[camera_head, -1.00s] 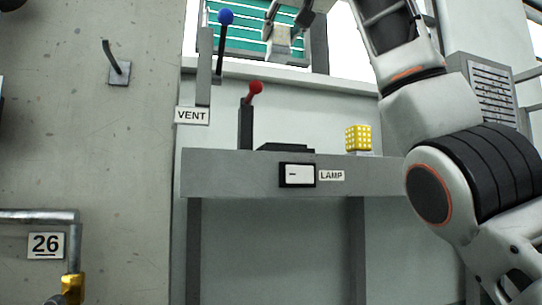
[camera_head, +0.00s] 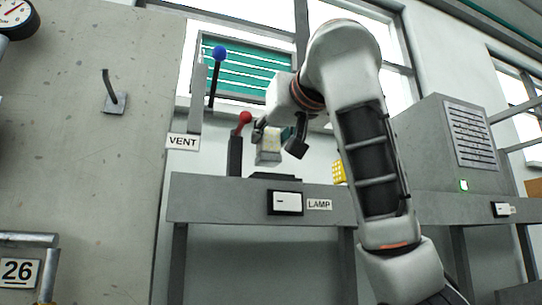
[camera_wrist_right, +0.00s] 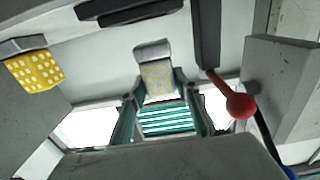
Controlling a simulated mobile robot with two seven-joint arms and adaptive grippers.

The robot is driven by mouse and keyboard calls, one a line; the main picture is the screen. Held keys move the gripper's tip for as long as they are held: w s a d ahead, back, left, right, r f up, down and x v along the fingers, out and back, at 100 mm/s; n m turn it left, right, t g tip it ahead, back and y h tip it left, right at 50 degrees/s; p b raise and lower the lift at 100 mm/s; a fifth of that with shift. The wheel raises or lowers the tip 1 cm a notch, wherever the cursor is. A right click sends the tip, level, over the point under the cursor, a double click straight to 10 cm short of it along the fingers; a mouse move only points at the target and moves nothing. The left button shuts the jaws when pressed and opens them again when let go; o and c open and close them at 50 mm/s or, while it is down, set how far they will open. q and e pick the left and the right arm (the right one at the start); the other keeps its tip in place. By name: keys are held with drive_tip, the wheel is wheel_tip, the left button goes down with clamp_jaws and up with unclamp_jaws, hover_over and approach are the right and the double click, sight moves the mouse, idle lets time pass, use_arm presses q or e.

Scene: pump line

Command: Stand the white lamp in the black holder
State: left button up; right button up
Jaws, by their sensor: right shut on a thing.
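The white lamp (camera_head: 269,146) is a small pale block with a grey end. In the right wrist view the lamp (camera_wrist_right: 158,76) shows a dotted, yellowish face. My right gripper (camera_head: 277,136) is shut on it and holds it above the shelf, over the black holder (camera_head: 274,176). In the head view the lamp's lower end is apart from the holder. The holder also shows at the top of the right wrist view (camera_wrist_right: 130,11). My left gripper is not in view.
A red-knobbed lever (camera_head: 244,118) stands close left of the lamp. A blue-knobbed lever (camera_head: 219,54) is behind it to the left. A yellow dotted block (camera_head: 339,172) sits to the right, partly hidden by my arm. The grey shelf (camera_head: 205,199) carries a LAMP label (camera_head: 319,204).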

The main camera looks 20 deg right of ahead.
sight(272, 152)
wheel_tip(272, 152, down, 3)
drive_tip(key=shift+f, duration=0.2)
drive_tip(key=shift+b, duration=0.3)
drive_tip(key=shift+f, duration=0.25)
drive_tip(key=o, duration=1.1)
drive_tip(key=shift+r, duration=0.1)
drive_tip(key=shift+o, duration=0.2)
